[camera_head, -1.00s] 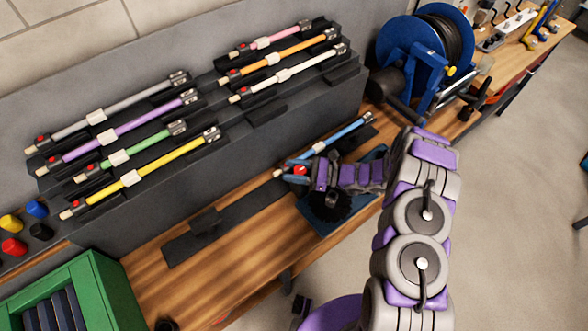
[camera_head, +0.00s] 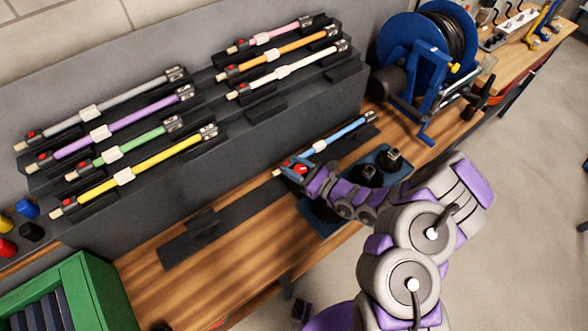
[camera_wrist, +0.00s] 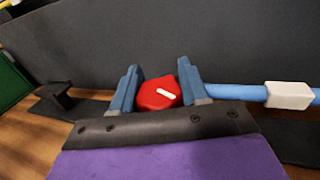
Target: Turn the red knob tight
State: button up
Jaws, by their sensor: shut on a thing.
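The red knob (camera_wrist: 158,94) sits between the two blue-grey fingers of my gripper (camera_wrist: 156,88) in the wrist view, with a white mark on its face. My gripper is shut on it. In the head view the red knob (camera_head: 300,170) shows as a small red spot at my gripper (camera_head: 296,172). The knob is at the left end of a blue rod (camera_head: 345,132) with a white block (camera_wrist: 289,95) around it. The rod lies in a dark holder on the wooden bench. How tight the knob is cannot be told.
Several coloured rods lie on the dark sloped rack (camera_head: 240,135) behind. A blue tray (camera_head: 398,155) with dark round brushes is right of my gripper. A blue reel (camera_head: 425,60) stands further back right. A green crate (camera_head: 85,290) is at front left.

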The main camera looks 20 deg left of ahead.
jog(key=m+t+h, duration=0.1)
jog(key=m+t+h+p, duration=0.1)
jog(key=t, duration=0.1)
jog(key=m+t+h+p, duration=0.1)
jog(key=m+t, duration=0.1)
jog(key=shift+w+d+r, duration=0.15)
jog(key=shift+w+r, duration=0.15)
jog(key=shift+r, duration=0.05)
jog(key=shift+f+m+t+h+p, duration=0.15)
jog(key=shift+m+t+h+p, duration=0.45)
jog(key=shift+m+t+h, duration=0.45)
jog(key=m+t+h, duration=0.2)
jog(key=h, duration=0.1)
jog(key=shift+w+d, duration=0.15)
jog(key=shift+w, duration=0.05)
jog(key=shift+w+d+m+t+h+b, duration=0.15)
jog(key=shift+m+t+h+b, duration=0.45)
jog(key=shift+h, duration=0.35)
jog(key=shift+s+d+m+t+h+b, duration=0.1)
jog(key=shift+m+t+h+b, duration=0.25)
jog(key=shift+m+h, duration=0.45)
jog(key=shift+w+d+h, duration=0.1)
jog(key=shift+h, duration=0.3)
jog(key=o, duration=1)
jog(key=shift+c, duration=0.2)
jog(key=shift+o, duration=0.2)
jog(key=shift+d+f, duration=0.1)
